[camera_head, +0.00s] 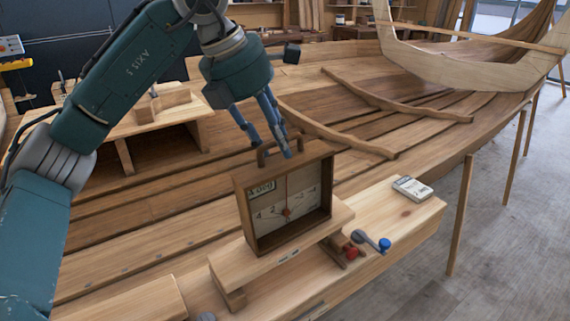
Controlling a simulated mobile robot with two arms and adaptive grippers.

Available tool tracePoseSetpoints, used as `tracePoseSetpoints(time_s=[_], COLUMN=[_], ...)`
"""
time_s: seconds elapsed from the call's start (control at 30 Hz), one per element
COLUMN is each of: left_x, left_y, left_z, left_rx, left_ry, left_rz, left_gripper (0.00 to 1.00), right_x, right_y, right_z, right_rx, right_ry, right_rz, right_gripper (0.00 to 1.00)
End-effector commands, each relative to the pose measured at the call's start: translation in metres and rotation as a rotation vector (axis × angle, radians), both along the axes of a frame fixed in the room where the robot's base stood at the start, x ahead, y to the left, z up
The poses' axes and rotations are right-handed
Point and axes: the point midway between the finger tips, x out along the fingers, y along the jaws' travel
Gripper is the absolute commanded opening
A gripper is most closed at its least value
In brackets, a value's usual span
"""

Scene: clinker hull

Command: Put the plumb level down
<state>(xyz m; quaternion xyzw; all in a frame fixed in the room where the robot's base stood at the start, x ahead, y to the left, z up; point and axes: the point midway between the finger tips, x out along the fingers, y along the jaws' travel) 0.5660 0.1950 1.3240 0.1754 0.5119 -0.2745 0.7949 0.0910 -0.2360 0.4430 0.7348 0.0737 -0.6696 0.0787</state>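The plumb level (322,207) is an upright wooden box frame with a pale dial face, a red needle and a wooden carrying handle (264,152) on top. It stands, or hangs very slightly above, a wooden board (226,262) on the bench; any small gap under it cannot be made out. My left gripper (272,148) comes down from above, with its blue fingers at the handle and one finger passing in front of it. Whether the fingers press on the handle is not clear. My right gripper is not in view.
A small white box (412,188) lies on the bench to the right. The planked hull (440,135) spreads behind, and a wooden stand (150,125) is at the left.

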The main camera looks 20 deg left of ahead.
Motion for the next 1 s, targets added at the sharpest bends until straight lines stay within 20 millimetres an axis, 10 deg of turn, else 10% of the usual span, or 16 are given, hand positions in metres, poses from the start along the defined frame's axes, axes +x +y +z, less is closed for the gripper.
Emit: tracePoseSetpoints(time_s=[0.77,1.0], left_x=[-0.01,-0.01], left_y=[0.007,0.007], left_z=[0.028,0.059], left_rx=[0.0,0.0], left_ry=[0.001,0.0], left_rz=[-0.001,0.0], left_gripper=[0.32,0.32], right_x=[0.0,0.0], right_y=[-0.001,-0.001], right_z=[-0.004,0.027], right_rx=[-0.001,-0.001], right_ry=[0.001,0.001], right_rz=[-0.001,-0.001], right_gripper=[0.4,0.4])
